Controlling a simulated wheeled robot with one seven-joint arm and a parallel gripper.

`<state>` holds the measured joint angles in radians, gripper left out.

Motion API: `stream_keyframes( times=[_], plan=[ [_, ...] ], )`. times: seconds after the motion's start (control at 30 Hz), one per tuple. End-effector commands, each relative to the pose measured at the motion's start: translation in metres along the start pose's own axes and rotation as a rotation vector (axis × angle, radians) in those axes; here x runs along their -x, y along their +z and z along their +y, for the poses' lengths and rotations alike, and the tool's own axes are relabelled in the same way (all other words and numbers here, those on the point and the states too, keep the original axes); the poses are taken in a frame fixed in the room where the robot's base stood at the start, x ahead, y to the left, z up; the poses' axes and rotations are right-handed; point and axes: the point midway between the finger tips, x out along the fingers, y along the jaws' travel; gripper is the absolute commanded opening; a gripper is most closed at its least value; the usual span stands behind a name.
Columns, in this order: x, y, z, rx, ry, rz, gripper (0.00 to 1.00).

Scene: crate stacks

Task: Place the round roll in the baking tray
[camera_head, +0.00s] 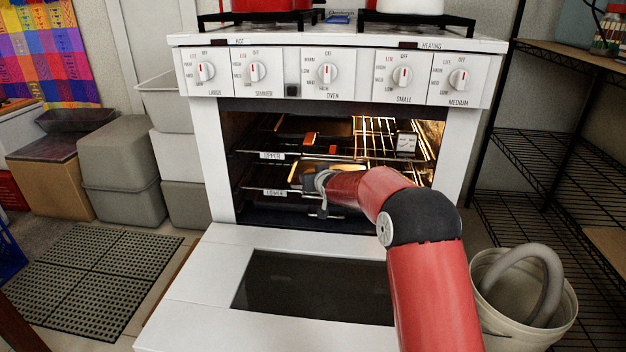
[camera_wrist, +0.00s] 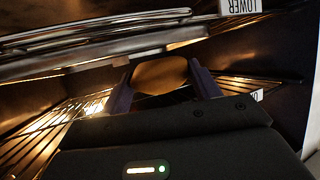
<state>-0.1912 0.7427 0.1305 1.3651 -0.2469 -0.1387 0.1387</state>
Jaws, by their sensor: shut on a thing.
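My gripper (camera_wrist: 160,85) is shut on the round roll (camera_wrist: 160,75), a smooth brown oval between its two dark purplish fingers in the wrist view. In the head view my gripper (camera_head: 322,188) reaches into the open oven at about the height of the lower rack, and my arm hides the roll's place there. A dark flat surface with small orange pieces (camera_head: 310,138) lies on the upper rack.
The oven door (camera_head: 210,285) is folded down in front. The upper rack (camera_head: 375,140) carries a small white dial gauge (camera_head: 406,143). Rack rails (camera_wrist: 90,35) run close to the gripper. A bucket (camera_head: 535,310) stands right of the door, with wire shelves (camera_head: 540,150) beyond.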

Motion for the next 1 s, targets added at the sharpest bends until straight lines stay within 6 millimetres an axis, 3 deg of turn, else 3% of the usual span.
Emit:
stream_keyframes(
  times=[0.4, 0.77, 0.8, 0.93, 1.0],
  plan=[
    [-0.044, 0.010, 0.000, -0.001, 0.000, 0.001, 0.39],
    [-0.046, 0.014, 0.000, -0.001, 0.000, 0.001, 0.39],
    [-0.045, 0.012, 0.000, -0.001, 0.000, 0.001, 0.67],
    [-0.045, 0.012, 0.000, -0.001, 0.000, 0.001, 0.83],
    [-0.045, 0.012, 0.000, -0.001, 0.000, 0.001, 0.83]
  ],
)
